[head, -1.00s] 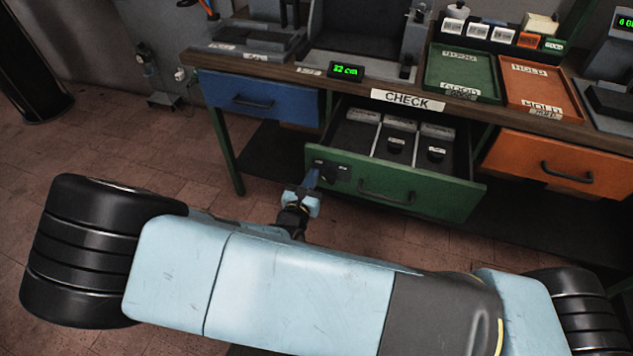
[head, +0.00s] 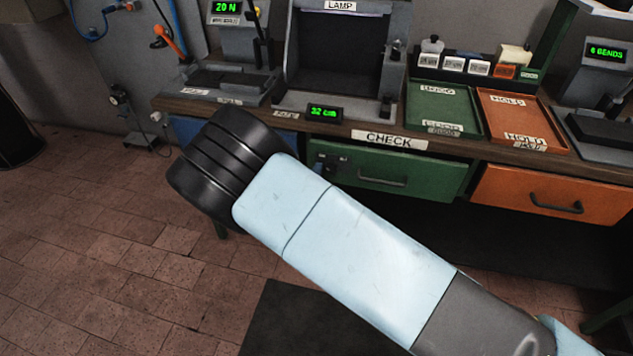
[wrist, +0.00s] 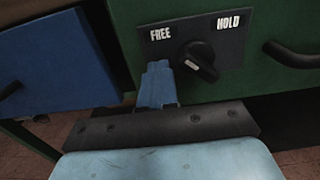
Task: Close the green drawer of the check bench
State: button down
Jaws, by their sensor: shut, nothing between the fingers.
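The green drawer (head: 398,174) is under the CHECK label of the bench in the head view. Its front is up under the bench top, in line with the orange drawer beside it, and no inside shows. In the wrist view the green front (wrist: 135,12) fills the upper right, with a black knob (wrist: 198,58) on a FREE/HOLD plate.
The orange drawer (head: 550,194) is to the right and looks closed. The blue drawer (head: 192,128) is to the left, partly behind my arm, and also in the wrist view (wrist: 50,65). Green and orange trays stand on the bench top.

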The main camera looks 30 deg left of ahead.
jog(key=x, duration=0.2)
jog(key=shift+w+a+r, duration=0.1)
jog(key=shift+w+a, duration=0.05)
jog(key=shift+w, duration=0.25)
jog(key=shift+r, duration=0.1)
jog(key=v, duration=1.4)
jog(key=shift+s, duration=0.25)
